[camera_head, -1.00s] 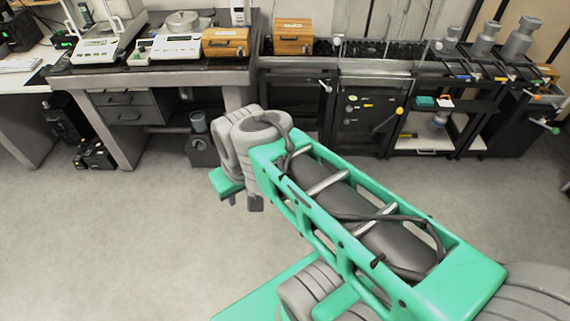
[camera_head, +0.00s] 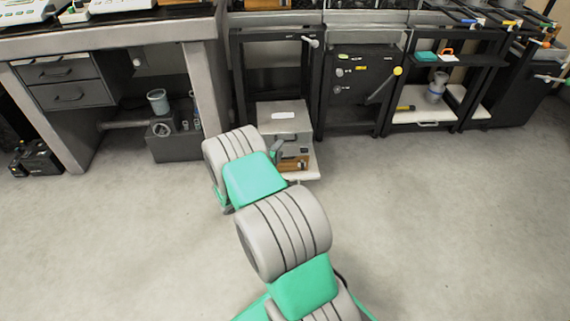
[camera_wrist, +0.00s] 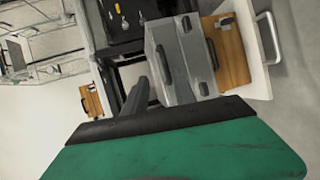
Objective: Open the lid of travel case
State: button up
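The travel case appears to be the grey metal case with a dark handle and latches in the wrist view (camera_wrist: 182,75). In the head view the grey case (camera_head: 284,122) sits low under the bench, with a pale label on top. Its lid looks shut. My gripper (camera_wrist: 140,100) shows in the wrist view as a green body with a dark edge and one dark finger-like part close to the case's near side in the picture; touch is unclear. In the head view my arm hides most of the gripper. Its opening cannot be made out.
To the right are a black cabinet (camera_head: 352,88) and an open shelf unit (camera_head: 440,62). A drawer desk (camera_head: 70,95) stands left. The floor (camera_head: 440,220) is clear.

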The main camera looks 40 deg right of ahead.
jog(key=w+d+f+n+b, duration=0.1)
jog(key=w+d+f+b, duration=0.1)
jog(key=d, duration=0.4)
jog(key=shift+w+d+f, duration=0.35)
jog(key=shift+w+f, duration=0.2)
jog(key=shift+w, duration=0.45)
jog(key=shift+c, duration=0.5)
grip_shut()
